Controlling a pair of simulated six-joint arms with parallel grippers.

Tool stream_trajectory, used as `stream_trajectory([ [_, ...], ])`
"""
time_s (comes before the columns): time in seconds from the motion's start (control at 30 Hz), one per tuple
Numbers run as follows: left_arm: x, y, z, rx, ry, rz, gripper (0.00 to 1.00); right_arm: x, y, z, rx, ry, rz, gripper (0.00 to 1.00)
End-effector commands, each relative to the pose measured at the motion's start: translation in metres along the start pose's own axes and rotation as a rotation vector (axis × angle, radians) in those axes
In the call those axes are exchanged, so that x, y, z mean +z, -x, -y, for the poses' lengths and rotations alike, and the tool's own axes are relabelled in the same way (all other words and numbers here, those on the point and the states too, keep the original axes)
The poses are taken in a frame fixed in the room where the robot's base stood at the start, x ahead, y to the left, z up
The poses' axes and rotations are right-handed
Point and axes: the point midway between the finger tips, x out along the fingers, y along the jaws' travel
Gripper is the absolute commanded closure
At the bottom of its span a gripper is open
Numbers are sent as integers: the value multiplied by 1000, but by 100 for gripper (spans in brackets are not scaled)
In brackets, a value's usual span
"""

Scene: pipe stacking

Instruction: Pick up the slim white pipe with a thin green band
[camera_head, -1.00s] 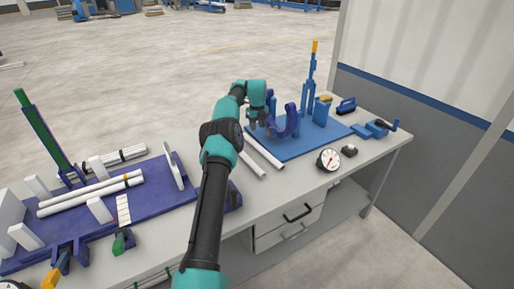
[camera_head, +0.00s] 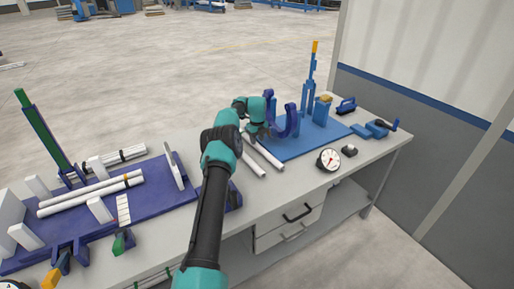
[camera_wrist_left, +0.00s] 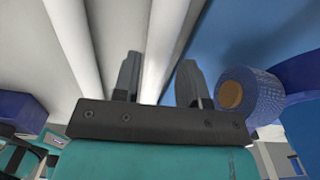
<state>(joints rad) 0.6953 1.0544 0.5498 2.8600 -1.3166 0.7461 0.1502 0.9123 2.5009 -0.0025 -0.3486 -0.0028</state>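Two plain white pipes lie side by side on the bench by the blue board: one nearer the front (camera_head: 255,167) and one along the board's edge (camera_head: 268,155). No green band can be made out on either. My left gripper (camera_head: 254,139) is low over their far ends, which it partly hides. In the left wrist view its two fingers (camera_wrist_left: 157,78) are apart, with one white pipe (camera_wrist_left: 172,35) running between them. The other white pipe (camera_wrist_left: 77,40) runs outside the fingers to the left. I cannot tell whether the fingers touch the pipe. My right gripper is out of view.
The blue board (camera_head: 310,139) carries upright blue holders (camera_head: 291,121) close beside my gripper. A dial gauge (camera_head: 328,160) sits near the front edge. At left, a dark blue fixture (camera_head: 160,199) holds several white pipes (camera_head: 90,195) and a green post (camera_head: 42,132).

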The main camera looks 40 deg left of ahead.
Motion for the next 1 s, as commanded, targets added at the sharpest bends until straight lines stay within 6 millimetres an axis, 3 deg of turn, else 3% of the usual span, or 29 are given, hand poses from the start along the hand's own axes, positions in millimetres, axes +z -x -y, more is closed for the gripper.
stream_trajectory([
  [0.1, 2, -19, 0, 1, 0, -1, 61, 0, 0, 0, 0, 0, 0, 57],
  [0.3, 1, -38, 1, 0, 0, 0, 61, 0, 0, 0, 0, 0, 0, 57],
  [0.8, 1, -39, 1, 0, 0, 0, 61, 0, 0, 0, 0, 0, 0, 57],
  [1.0, 1, -39, 1, 0, 0, 0, 80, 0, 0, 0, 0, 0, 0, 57],
])
